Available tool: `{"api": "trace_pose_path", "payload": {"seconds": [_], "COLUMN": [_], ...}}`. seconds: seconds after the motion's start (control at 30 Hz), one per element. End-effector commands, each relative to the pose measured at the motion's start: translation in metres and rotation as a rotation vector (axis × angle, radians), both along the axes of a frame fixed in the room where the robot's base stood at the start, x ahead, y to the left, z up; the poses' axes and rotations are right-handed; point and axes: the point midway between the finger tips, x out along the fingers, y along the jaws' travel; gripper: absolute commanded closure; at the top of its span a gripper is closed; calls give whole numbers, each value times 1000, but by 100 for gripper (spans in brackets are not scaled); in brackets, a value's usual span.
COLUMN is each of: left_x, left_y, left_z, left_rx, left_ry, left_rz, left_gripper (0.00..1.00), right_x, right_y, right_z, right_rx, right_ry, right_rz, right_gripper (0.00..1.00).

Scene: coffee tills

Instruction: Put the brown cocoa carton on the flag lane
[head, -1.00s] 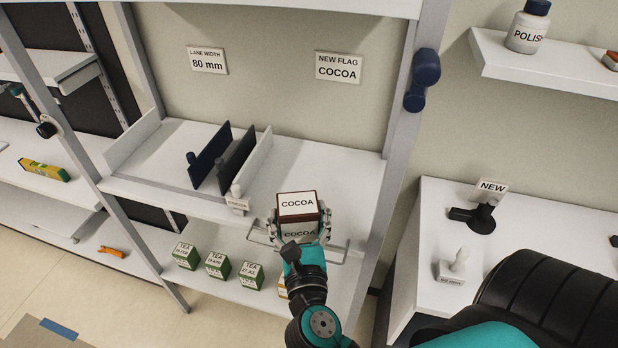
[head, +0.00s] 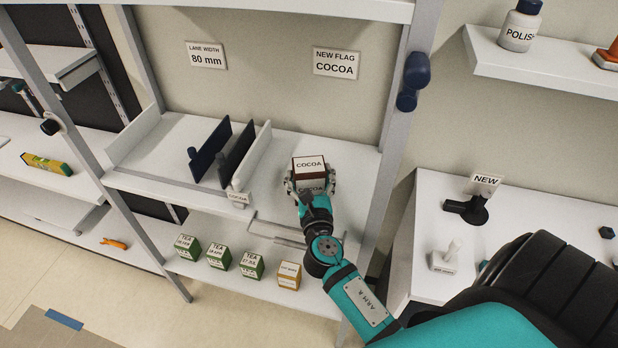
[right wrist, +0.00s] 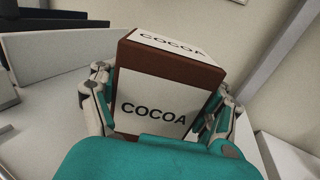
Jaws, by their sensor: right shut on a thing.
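The brown cocoa carton (head: 309,165) has white COCOA labels on its top and front. My right gripper (head: 311,187) is shut on it from both sides, over the right part of the middle shelf. In the right wrist view the carton (right wrist: 165,85) stands upright between the fingers. I cannot tell whether its base touches the shelf. A small white COCOA flag (head: 238,196) is on the shelf's front edge, at the front end of the white divider (head: 254,155). Dark dividers (head: 212,152) stand left of it. My left gripper is not in view.
A shelf post (head: 394,120) rises right of the carton. The right counter holds a NEW marker (head: 484,183) and a white block with a knob (head: 443,262).

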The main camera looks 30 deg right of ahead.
Motion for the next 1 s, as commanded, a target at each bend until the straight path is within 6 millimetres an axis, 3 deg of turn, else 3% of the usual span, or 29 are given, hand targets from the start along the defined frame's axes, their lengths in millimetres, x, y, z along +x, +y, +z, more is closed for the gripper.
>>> {"api": "trace_pose_path", "payload": {"seconds": [0.37,0.4,0.57,0.9,1.0], "left_x": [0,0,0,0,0], "left_y": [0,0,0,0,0], "left_z": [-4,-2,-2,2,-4], "left_rx": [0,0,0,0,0], "left_ry": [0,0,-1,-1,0], "left_rz": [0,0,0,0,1], "left_gripper": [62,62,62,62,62], "right_x": [0,0,0,-1,-13], "right_y": [0,0,0,1,8], "right_z": [-5,-3,-3,2,-3], "right_rx": [-1,0,0,0,1], "right_ry": [0,0,0,0,2], "right_rz": [0,0,0,0,1], "right_gripper": [60,20,0,0,0]}}
